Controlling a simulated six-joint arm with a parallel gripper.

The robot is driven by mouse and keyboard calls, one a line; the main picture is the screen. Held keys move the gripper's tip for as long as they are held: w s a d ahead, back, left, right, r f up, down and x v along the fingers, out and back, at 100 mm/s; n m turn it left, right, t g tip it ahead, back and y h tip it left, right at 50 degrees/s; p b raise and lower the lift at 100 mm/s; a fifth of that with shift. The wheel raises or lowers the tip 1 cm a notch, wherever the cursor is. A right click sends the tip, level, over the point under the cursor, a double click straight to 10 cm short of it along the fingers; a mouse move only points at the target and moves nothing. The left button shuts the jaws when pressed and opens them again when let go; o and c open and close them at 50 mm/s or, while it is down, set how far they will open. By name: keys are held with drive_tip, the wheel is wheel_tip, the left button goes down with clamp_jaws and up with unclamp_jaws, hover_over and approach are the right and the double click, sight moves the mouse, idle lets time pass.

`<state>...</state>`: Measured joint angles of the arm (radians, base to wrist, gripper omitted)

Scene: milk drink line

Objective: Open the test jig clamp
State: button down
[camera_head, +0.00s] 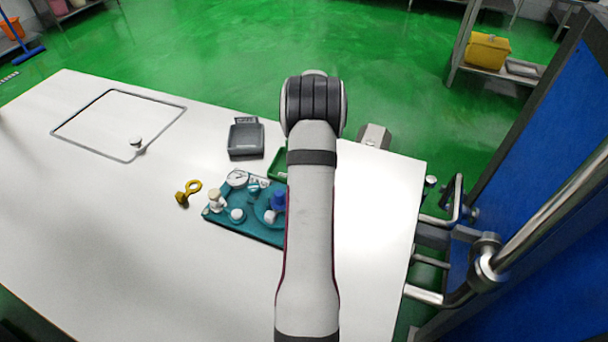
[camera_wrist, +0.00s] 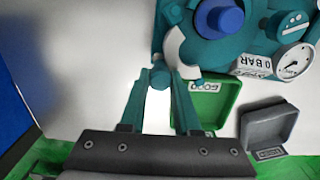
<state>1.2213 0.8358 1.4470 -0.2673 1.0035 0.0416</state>
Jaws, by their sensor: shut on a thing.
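The test jig is a teal base (camera_head: 232,225) with a pressure gauge (camera_head: 237,178) and a blue round knob (camera_head: 279,200); my arm covers its right part. The wrist view shows the blue knob (camera_wrist: 225,19) and the gauge (camera_wrist: 292,60) close up, with a "0 BAR" label. My gripper (camera_wrist: 160,76) has its two fingers on a teal, knob-like end (camera_wrist: 158,79), apparently the clamp's handle, beside a white curved piece (camera_wrist: 178,52). My arm hides my gripper in the head view. I cannot tell the clamp's exact position.
A green tray marked GOOD (camera_wrist: 208,105) and a grey tray (camera_wrist: 268,125) stand beside the jig. The grey tray (camera_head: 246,140) also shows in the head view. A yellow ring-handled piece (camera_head: 188,194) lies left of the jig. The left part of the white table is mostly clear.

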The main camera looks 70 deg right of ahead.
drive_tip(key=s+m, duration=0.2)
drive_tip(key=m, duration=0.1)
drive_tip(key=shift+a, duration=0.15)
drive_tip(key=shift+s+a+m, duration=0.25)
drive_tip(key=shift+s+m, duration=0.15)
drive_tip(key=shift+m, duration=0.35)
drive_tip(key=shift+s+a+m, duration=0.2)
drive_tip(key=shift+s+m, duration=0.2)
drive_tip(key=shift+m, duration=0.35)
drive_tip(key=c, duration=0.6)
unclamp_jaws()
wheel_tip(320, 180, up, 16)
drive_tip(key=shift+f, duration=0.1)
